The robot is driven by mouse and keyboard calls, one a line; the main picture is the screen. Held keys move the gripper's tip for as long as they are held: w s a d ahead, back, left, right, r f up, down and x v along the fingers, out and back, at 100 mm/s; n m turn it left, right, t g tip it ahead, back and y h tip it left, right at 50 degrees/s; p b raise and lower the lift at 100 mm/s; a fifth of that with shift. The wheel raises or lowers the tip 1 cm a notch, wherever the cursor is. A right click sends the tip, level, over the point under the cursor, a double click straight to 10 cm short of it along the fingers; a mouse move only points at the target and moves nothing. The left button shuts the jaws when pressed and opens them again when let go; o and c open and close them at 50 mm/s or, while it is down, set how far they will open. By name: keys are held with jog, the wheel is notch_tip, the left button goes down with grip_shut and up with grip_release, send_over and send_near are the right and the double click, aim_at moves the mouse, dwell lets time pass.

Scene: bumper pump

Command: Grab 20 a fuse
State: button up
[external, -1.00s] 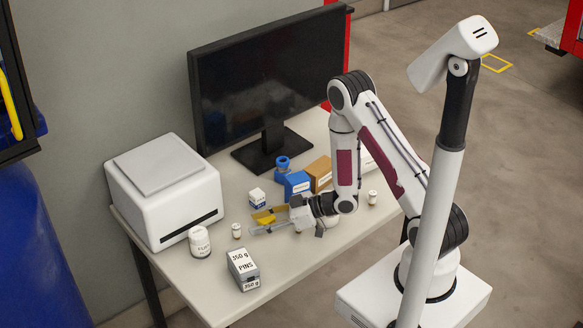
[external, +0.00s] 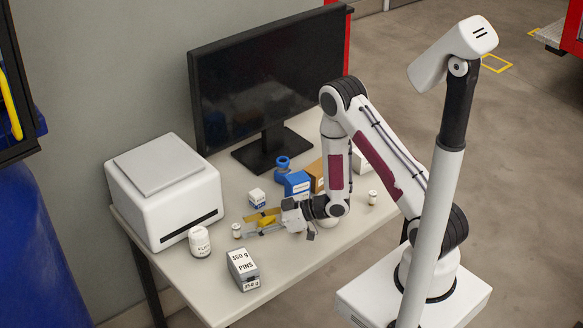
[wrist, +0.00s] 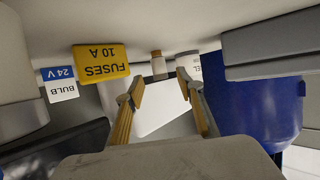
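A yellow box reading "FUSES 10 A" (wrist: 101,62) shows upside down at the upper left of the wrist view, outside the left finger. I see no label reading 20 A. In the external view a yellow box (external: 266,222) sits by my fingers, partly covered by them. My gripper (wrist: 161,88) is open, and nothing is visibly held between its fingers. In the external view my gripper (external: 250,223) is low over the table, pointing left.
A white and blue bulb box (external: 257,197) stands behind. Ahead are a small vial (external: 237,230), a white jar (external: 200,241) and the grey pins box (external: 243,268). Blue (external: 297,184) and brown boxes stand near the monitor (external: 268,85). A white printer-like machine (external: 164,192) is at left.

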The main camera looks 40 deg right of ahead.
aim_at(236, 229)
jog(key=shift+x, duration=2.6)
jog(key=c, duration=1.1)
